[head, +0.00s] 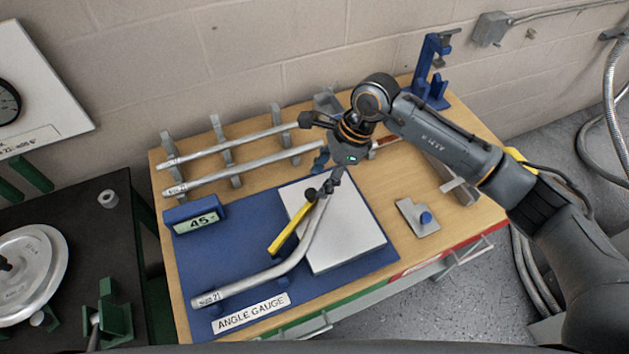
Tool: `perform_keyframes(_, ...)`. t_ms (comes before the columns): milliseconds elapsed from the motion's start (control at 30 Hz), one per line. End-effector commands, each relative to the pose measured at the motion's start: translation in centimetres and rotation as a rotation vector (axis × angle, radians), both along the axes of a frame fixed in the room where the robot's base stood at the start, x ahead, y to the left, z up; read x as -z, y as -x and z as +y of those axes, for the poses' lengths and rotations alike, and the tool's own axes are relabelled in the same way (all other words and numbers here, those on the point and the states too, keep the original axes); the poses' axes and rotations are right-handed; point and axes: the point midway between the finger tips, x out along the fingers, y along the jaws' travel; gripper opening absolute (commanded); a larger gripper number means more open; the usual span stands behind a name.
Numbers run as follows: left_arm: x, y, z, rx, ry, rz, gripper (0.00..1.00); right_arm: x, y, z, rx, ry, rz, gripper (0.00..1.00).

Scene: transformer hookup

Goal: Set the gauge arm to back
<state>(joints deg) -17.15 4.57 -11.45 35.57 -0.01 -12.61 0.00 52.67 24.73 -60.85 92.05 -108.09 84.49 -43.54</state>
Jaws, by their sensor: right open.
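The angle gauge is a blue base plate (205,265) with a raised light grey plate (345,232), a readout box (195,215) showing about 45, and an "ANGLE GAUGE" label. The yellow gauge arm (290,229) lies slanted, from lower left to upper right, beside a bent metal tube (278,268) that rests across the gauge. My right gripper (325,186) is open and points down at the upper end of the yellow arm and tube. Dark parts overlap there, so I cannot tell whether it touches them. My left gripper is not in view.
Two straight tubes (240,178) lie on grey racks behind the gauge. A blue stand (430,75) is at the back right. A black table (75,225) with a round metal disc is at left.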

Motion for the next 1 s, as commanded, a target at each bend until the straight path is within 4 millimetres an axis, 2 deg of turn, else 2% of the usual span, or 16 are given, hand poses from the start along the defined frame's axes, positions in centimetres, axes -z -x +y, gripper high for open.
perform_keyframes(33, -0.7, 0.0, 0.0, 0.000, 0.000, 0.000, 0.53, 0.6, 0.2, 0.5, -0.001, -0.001, 0.004, 0.50)
perform_keyframes(300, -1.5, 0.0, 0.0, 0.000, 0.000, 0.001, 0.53, 3.7, 0.3, 1.6, 0.001, -0.001, 0.001, 0.50)
perform_keyframes(633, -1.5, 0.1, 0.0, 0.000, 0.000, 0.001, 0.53, 4.2, 0.3, 1.7, 0.000, -0.001, -0.001, 0.50)
perform_keyframes(667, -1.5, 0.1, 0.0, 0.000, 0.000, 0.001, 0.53, 4.2, 0.3, 1.7, 0.000, -0.001, -0.001, 0.48)
perform_keyframes(900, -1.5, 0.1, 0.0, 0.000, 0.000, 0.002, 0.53, 4.1, 0.3, 1.7, 0.000, -0.001, -0.001, 0.00)
perform_keyframes(1000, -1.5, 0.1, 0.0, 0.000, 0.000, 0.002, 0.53, 4.1, 0.3, 1.7, 0.000, -0.001, -0.001, 0.00)
